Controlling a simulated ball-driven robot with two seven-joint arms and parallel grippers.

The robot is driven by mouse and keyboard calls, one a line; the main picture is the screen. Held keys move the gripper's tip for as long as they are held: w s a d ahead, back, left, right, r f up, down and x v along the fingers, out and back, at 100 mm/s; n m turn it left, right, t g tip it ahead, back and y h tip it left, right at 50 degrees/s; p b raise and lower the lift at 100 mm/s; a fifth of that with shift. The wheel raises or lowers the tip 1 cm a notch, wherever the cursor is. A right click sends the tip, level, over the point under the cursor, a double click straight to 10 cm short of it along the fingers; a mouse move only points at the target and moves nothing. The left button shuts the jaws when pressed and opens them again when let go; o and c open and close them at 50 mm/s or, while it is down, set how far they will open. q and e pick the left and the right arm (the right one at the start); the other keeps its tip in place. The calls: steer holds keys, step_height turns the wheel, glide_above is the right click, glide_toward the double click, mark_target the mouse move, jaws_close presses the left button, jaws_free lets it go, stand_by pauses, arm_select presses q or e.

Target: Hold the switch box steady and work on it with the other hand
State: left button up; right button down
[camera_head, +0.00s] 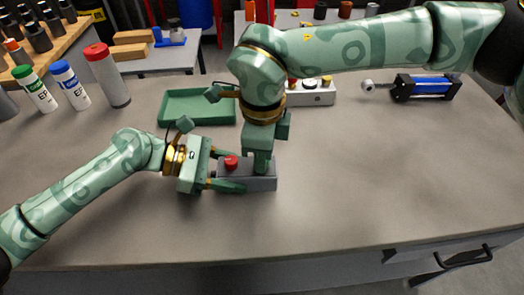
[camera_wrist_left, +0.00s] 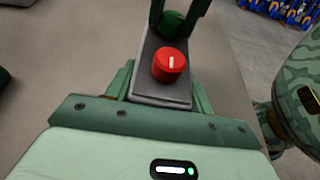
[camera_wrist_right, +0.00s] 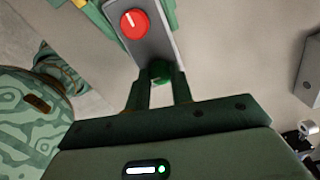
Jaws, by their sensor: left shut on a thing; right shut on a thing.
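The switch box (camera_head: 262,184) is a grey block lying on the bench. A red knob (camera_head: 231,162) with a white mark sits on top at its left end; it also shows in the left wrist view (camera_wrist_left: 168,66). A green knob (camera_wrist_right: 160,70) sits towards the other end, hidden in the head view. My left gripper (camera_head: 230,172) comes from the left and is shut on the box, one finger along each long side. My right gripper (camera_head: 262,165) points down from above and is shut on the green knob, its fingers on either side of it.
A green tray (camera_head: 198,121) lies behind the box. A white box (camera_head: 312,94) and a blue cylinder part (camera_head: 425,88) stand at the back right. Several bottles (camera_head: 70,84) stand back left. The bench front and right are clear.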

steer(key=c, duration=1.2)
jaws_free()
step_height(320, 180, up, 12)
arm_select(q)
steer(key=o, duration=1.5)
steer(key=shift+c, duration=0.2)
steer(key=shift+a, duration=0.1)
